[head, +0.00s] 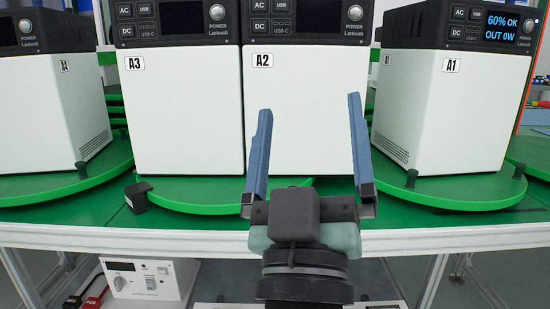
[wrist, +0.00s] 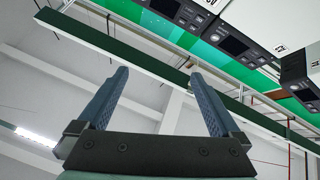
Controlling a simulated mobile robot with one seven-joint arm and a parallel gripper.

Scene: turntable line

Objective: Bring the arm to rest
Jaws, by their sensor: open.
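My gripper (head: 309,150) is in the middle of the head view, in front of the unit labelled A2 (head: 300,100). Its two blue fingers are spread wide and point up, with nothing between them. In the wrist view my gripper (wrist: 158,95) also shows open and empty. The fingers there point toward a green-edged beam and the upper scene, and touch nothing that I can make out.
White units labelled A3 (head: 185,115), A4 (head: 60,120) and A1 (head: 440,105) stand on green turntables (head: 75,185). A1's screen is lit with "60% OK". A white-edged green bench (head: 180,240) runs across the front. A white control box (head: 148,280) sits below.

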